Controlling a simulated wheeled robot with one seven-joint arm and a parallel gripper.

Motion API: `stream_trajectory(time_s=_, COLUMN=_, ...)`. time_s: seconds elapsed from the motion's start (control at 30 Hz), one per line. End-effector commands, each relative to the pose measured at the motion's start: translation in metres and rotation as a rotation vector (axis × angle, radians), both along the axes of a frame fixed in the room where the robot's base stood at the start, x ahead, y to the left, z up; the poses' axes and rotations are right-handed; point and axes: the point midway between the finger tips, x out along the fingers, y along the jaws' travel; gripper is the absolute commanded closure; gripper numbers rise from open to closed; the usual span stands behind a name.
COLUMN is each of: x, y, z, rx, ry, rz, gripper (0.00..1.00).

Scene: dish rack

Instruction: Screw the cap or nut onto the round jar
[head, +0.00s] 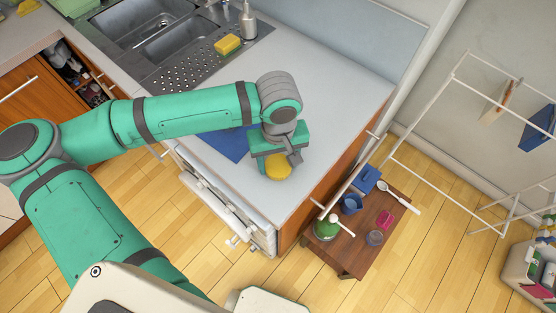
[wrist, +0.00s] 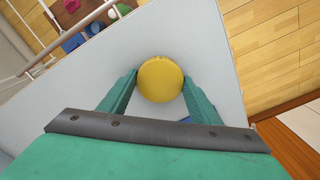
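A round yellow cap (wrist: 160,80) fills the space between the two fingertips of my gripper (wrist: 160,74) in the wrist view. The fingertips appear to meet its rim on opposite sides. In the head view my gripper (head: 280,161) points down over the grey worktop near its front edge, and the yellow cap (head: 278,168) shows just below it. I see no jar body under the cap, so I cannot tell whether it is on the round jar or how high it is.
A blue mat (head: 228,145) lies on the worktop left of my gripper. The sink (head: 170,42) and a yellow sponge (head: 227,44) are further back. The worktop (head: 330,105) is clear to the right. A low wooden table (head: 345,252) with several items and a white drying rack (head: 420,107) stand beyond.

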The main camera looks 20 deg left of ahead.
Motion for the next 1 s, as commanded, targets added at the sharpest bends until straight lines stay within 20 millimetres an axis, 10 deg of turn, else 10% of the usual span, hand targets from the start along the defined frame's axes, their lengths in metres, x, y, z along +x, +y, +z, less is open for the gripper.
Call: stream_trajectory(time_s=1.0, x=0.0, y=0.0, z=0.06, rx=0.0, ry=0.0, rz=0.0, gripper=0.7)
